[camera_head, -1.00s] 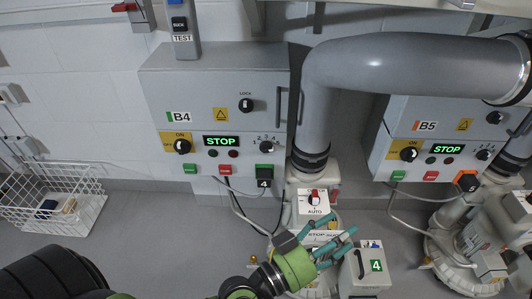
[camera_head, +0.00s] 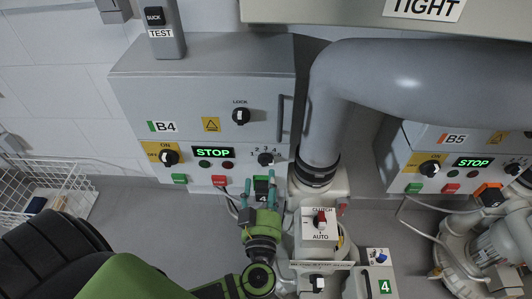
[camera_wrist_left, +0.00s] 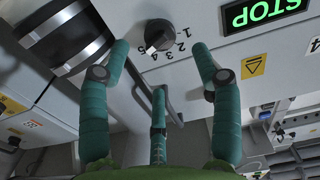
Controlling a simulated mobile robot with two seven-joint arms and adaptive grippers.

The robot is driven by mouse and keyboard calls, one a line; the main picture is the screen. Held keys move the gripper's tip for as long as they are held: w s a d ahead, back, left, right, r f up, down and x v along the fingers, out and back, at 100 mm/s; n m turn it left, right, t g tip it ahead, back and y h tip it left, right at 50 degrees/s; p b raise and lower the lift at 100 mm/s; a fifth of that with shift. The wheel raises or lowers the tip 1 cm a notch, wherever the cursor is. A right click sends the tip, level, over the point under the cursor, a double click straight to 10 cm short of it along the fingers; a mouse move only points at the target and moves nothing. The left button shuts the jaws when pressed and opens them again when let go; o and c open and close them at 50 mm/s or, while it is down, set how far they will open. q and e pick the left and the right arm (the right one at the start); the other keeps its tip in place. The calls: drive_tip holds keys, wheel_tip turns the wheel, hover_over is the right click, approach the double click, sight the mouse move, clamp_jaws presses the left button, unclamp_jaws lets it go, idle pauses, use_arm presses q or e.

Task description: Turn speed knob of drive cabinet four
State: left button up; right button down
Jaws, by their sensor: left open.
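Drive cabinet four is the grey box marked B4 (camera_head: 200,90), with a lit green STOP display (camera_head: 213,153). Its speed knob (camera_head: 266,159) is black with a numbered scale, at the right of the lower panel. The knob also shows in the left wrist view (camera_wrist_left: 159,33), at top centre. My left gripper (camera_head: 258,175) is open, just below the knob, fingers pointing up at the panel. In the left wrist view its teal fingers (camera_wrist_left: 168,62) are spread to either side below the knob, apart from it. My right gripper is not in view.
A thick grey pipe (camera_head: 325,110) stands close right of the cabinet. Below it is a CLUTCH/AUTO switch box (camera_head: 319,222). Cabinet B5 (camera_head: 440,150) is at right, a white wire basket (camera_head: 60,190) at left.

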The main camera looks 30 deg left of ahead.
sight(265, 164)
use_arm(q)
drive_tip(key=shift+b+x, duration=0.6)
drive_tip(key=shift+x, duration=2.4)
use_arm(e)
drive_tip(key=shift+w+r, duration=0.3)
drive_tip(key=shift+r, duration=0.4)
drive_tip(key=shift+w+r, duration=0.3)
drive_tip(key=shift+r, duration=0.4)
use_arm(q)
drive_tip(key=shift+r, duration=0.1)
drive_tip(key=c, duration=1.2)
